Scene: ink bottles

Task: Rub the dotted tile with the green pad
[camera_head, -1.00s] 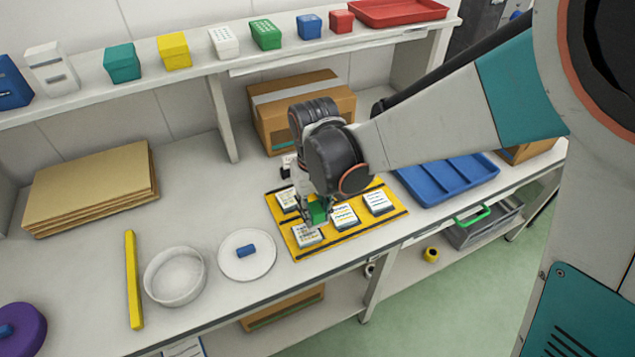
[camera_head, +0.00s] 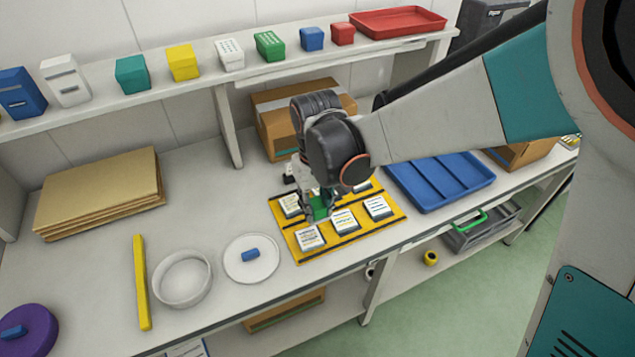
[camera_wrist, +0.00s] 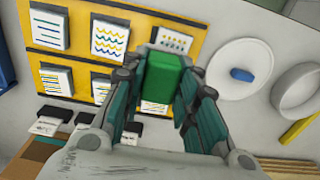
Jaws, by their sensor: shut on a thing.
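My gripper (camera_head: 318,205) is shut on the green pad (camera_wrist: 165,78), which hangs between its fingers. The pad also shows in the head view (camera_head: 320,208). The dotted tile (camera_wrist: 174,40) shows beyond the pad in the wrist view, at the mat's corner nearest the white disc. In the head view it appears as the front left tile (camera_head: 310,238), its dots hard to make out. The pad is behind that tile, towards the back row; its height above the mat is unclear. The yellow mat (camera_head: 293,246) carries several white tiles with lines or waves. My gripper partly hides the back row.
A blue tray (camera_head: 432,190) is on the right, a cardboard box (camera_head: 268,128) behind. Small black-and-white pieces (camera_wrist: 87,117) lie near the mat's back edge.

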